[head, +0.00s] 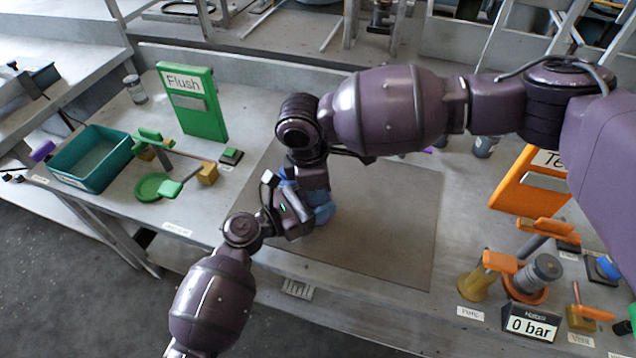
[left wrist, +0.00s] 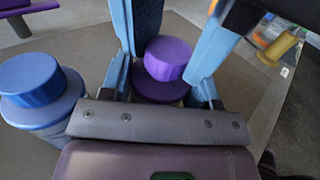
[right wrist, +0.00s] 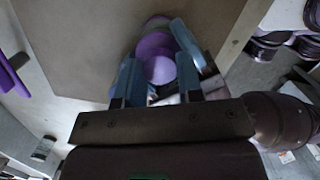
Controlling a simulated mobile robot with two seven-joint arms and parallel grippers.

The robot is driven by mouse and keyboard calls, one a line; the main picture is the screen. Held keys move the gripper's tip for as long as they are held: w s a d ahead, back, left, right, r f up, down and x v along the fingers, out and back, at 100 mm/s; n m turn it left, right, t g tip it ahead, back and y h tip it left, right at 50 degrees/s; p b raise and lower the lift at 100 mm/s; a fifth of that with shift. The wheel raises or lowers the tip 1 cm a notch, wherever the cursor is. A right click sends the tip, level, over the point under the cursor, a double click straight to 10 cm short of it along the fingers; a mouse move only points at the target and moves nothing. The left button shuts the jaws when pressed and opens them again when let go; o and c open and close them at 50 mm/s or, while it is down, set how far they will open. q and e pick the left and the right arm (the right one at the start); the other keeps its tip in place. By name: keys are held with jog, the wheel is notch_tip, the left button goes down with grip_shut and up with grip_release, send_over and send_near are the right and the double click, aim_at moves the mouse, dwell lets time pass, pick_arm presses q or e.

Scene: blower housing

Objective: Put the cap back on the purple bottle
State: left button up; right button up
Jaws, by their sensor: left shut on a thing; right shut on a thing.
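The purple cap (left wrist: 168,58) sits between the blue fingers in the left wrist view, over the darker purple top of the purple bottle (left wrist: 150,90). The cap also shows between the fingers in the right wrist view (right wrist: 160,69). My left gripper (head: 298,212) is shut on the bottle. My right gripper (head: 303,186) is shut on the cap from the other side. The cap looks lined up with the bottle top; whether they touch, I cannot tell. The arms hide both in the head view.
A blue-capped bottle (left wrist: 38,95) stands close beside the left gripper. A teal tray (head: 92,160), a green Flush panel (head: 190,105) and green levers are to the left. An orange panel (head: 520,190) and pump fittings (head: 478,283) stand right. The grey mat (head: 385,235) is clear at its right.

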jog(key=shift+f, duration=0.3)
dwell(0.5)
jog(key=shift+r, duration=0.15)
jog(key=shift+r, duration=0.25)
jog(key=shift+a+r, duration=0.1)
jog(key=shift+r, duration=0.3)
dwell(0.5)
